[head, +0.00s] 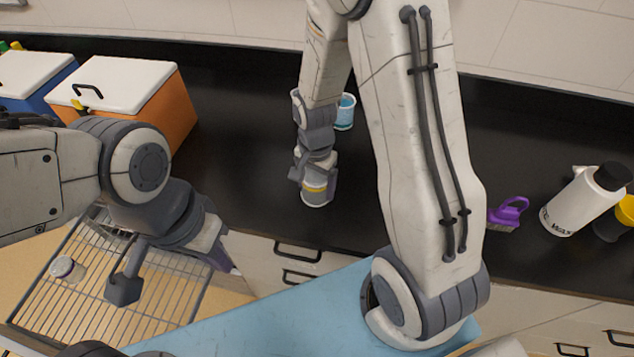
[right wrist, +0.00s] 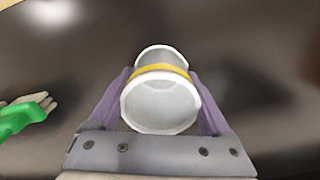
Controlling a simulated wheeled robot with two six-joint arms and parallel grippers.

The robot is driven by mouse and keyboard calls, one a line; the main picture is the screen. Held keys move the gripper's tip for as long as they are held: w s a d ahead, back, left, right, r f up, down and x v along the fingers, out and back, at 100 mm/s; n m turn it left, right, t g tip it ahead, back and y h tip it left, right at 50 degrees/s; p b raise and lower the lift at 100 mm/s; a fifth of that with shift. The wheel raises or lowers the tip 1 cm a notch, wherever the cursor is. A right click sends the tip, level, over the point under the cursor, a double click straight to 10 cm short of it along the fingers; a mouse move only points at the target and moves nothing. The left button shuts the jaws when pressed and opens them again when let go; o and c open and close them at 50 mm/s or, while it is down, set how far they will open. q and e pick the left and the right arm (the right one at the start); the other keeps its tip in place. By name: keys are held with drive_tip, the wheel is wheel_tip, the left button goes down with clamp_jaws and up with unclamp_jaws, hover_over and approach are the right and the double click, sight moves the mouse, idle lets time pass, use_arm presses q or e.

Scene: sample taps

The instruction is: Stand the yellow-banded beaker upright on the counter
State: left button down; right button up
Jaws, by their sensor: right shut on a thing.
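The yellow-banded beaker (head: 314,196) is white and clear with a yellow band, close to the counter's front edge in the head view. My right gripper (head: 315,182) is shut on it, one finger on each side. In the right wrist view the beaker (right wrist: 160,104) sits between the purple fingers (right wrist: 160,100), with a round end toward the camera. I cannot tell whether it touches the black counter (head: 250,150). My left gripper (head: 175,270) is empty and open over the wire rack at lower left.
A blue-marked beaker (head: 345,112) stands behind my right wrist. An orange box (head: 160,110) and a blue box (head: 45,95) with white lids are at left. A purple brush (head: 508,213) and a white bottle (head: 580,203) are at right. A small container (head: 67,268) lies on the wire rack (head: 165,310).

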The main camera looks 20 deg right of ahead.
drive_tip(key=shift+f, duration=0.2)
drive_tip(key=o, duration=1.1)
drive_tip(key=shift+o, duration=0.2)
drive_tip(key=shift+r, duration=0.1)
wheel_tip(320, 180, up, 12)
drive_tip(key=shift+f, duration=0.15)
drive_tip(key=shift+s+a+r, duration=0.15)
drive_tip(key=shift+a+r, duration=0.1)
drive_tip(key=shift+r, duration=0.05)
drive_tip(key=s+a+r+n, duration=0.2)
drive_tip(key=s+a+n, duration=0.4)
drive_tip(key=s+n, duration=0.3)
drive_tip(key=s+a+r+n+y, duration=0.1)
drive_tip(key=s+a+r+n, duration=0.1)
drive_tip(key=s+a+n, duration=0.4)
drive_tip(key=s+n, duration=0.2)
drive_tip(key=s, duration=0.1)
drive_tip(key=shift+n, duration=0.4)
